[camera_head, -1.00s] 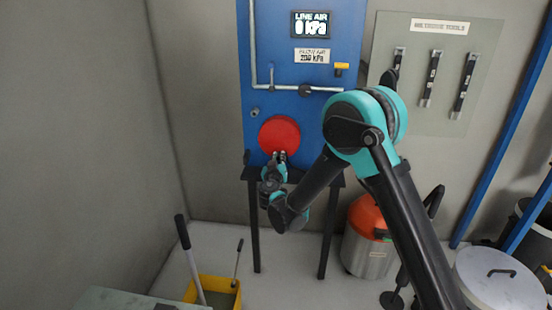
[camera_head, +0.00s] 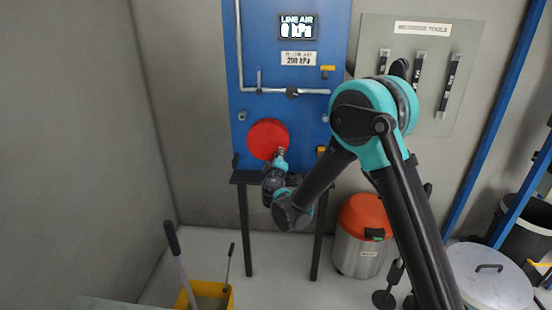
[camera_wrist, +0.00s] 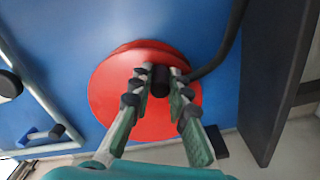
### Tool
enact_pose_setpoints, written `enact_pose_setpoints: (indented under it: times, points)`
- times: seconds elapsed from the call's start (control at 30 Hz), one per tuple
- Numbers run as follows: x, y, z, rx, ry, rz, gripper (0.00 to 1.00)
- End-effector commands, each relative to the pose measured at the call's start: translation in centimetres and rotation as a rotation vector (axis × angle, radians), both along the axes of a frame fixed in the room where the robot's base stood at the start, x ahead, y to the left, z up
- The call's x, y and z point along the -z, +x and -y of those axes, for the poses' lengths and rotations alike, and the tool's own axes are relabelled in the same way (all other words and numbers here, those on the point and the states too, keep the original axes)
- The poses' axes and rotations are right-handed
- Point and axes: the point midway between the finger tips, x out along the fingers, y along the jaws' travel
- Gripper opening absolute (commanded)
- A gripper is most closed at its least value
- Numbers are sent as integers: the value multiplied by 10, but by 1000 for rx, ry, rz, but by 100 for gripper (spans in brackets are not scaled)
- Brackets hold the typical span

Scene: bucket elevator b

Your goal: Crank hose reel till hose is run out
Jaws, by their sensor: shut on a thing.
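The red hose reel disc (camera_head: 264,138) is on the blue panel (camera_head: 293,75), left of my arm. In the wrist view the red disc (camera_wrist: 112,95) fills the middle, with a black crank knob (camera_wrist: 159,86) standing out from it. My gripper (camera_head: 280,153) is at the disc's lower right edge. In the wrist view my gripper (camera_wrist: 160,76) has one finger on each side of the knob and is shut on it. A black hose (camera_wrist: 218,58) curves away from the disc's right side in the wrist view.
A yellow bucket (camera_head: 207,296), an orange-topped canister (camera_head: 361,249) and a white-lidded drum (camera_head: 488,283) stand on the floor.

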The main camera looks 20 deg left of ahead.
Motion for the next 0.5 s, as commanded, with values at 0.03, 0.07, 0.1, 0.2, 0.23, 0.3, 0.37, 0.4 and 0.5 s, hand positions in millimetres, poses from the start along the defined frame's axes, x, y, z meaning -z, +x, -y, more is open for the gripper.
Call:
enact_pose_setpoints:
  times: [0.03, 0.07, 0.1, 0.2, 0.23, 0.3, 0.37, 0.4, 0.5]
  points:
    - [-2, 0, 0, -3, -22, 9, 0]
    - [-3, 0, 0, -3, -36, 13, 0]
    - [-3, 0, 0, -3, -53, 18, 0]
    - [-5, 0, 1, -3, -87, 28, 0]
    - [-6, 1, 1, -3, -94, 30, 0]
    - [-6, 1, 1, -3, -110, 36, 0]
    - [-7, 1, 2, -3, -118, 38, 0]
    - [-7, 1, 2, -3, -123, 40, 0]
    - [-7, 1, 2, -4, -129, 42, 0]
